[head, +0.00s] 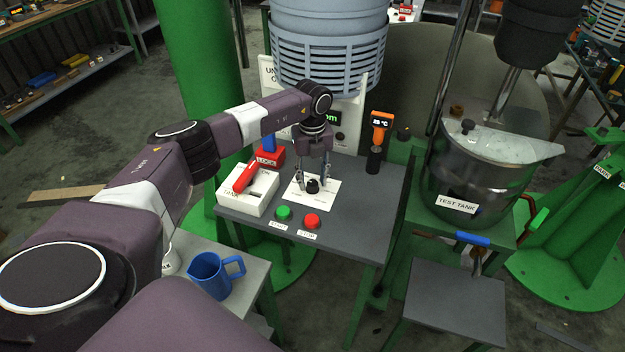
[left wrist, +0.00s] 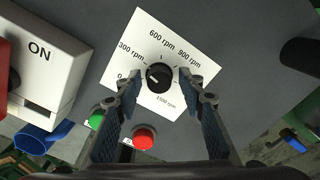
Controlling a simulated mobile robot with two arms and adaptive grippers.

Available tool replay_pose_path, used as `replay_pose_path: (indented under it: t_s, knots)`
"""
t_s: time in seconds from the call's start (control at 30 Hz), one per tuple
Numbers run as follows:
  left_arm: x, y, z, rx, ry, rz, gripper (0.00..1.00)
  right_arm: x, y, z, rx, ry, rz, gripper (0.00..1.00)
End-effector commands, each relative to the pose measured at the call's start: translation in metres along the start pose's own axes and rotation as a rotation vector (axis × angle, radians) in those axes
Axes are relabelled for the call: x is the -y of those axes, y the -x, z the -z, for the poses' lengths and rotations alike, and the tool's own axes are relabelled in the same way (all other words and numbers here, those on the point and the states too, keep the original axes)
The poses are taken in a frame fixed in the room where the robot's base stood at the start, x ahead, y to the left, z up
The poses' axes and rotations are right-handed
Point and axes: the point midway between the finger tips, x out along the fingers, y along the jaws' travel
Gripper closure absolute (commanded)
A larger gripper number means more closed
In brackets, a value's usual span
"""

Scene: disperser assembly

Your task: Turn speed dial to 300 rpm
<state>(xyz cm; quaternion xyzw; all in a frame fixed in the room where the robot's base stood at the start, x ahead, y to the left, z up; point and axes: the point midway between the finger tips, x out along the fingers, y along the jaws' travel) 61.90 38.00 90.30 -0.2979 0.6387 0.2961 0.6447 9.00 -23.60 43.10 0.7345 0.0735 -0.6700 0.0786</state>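The black speed dial (head: 313,186) sits on a white plate (head: 327,194) on the grey table. In the left wrist view the dial (left wrist: 159,76) is ringed by marks from 0 through 300, 600 and 900 to 1500 rpm. A small pale mark on the dial seems to face the lower left, near the 0 side; its exact reading is hard to tell. My left gripper (head: 314,184) points down over the dial. In the left wrist view its fingertips (left wrist: 159,78) are open, one on each side of the dial, with gaps visible. My right gripper is not in view.
A green button (head: 283,213) and a red button (head: 312,221) sit in front of the plate. A white box with a red switch (head: 246,178) stands left. A blue jug (head: 212,275) is on a lower table. A green display is partly hidden by my arm.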

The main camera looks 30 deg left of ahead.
Motion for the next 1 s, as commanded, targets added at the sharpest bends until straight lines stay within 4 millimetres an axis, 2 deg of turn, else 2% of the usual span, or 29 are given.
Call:
replay_pose_path:
  t_s: [0.27,0.37,0.47,0.8,1.0]
  knots:
    - [-0.001,-0.002,0.002,-0.005,-0.002,-0.004,0.59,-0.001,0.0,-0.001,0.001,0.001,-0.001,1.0]
    - [-0.001,0.003,0.002,-0.004,-0.003,-0.003,0.59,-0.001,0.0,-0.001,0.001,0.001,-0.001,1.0]
    - [0.0,0.016,0.002,-0.003,-0.003,-0.002,0.59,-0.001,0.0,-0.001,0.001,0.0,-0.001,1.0]
    - [0.0,0.087,0.0,-0.002,-0.002,-0.001,0.59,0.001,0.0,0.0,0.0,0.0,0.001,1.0]
    - [0.0,0.112,0.001,-0.003,-0.002,-0.002,0.59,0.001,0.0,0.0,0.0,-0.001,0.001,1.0]
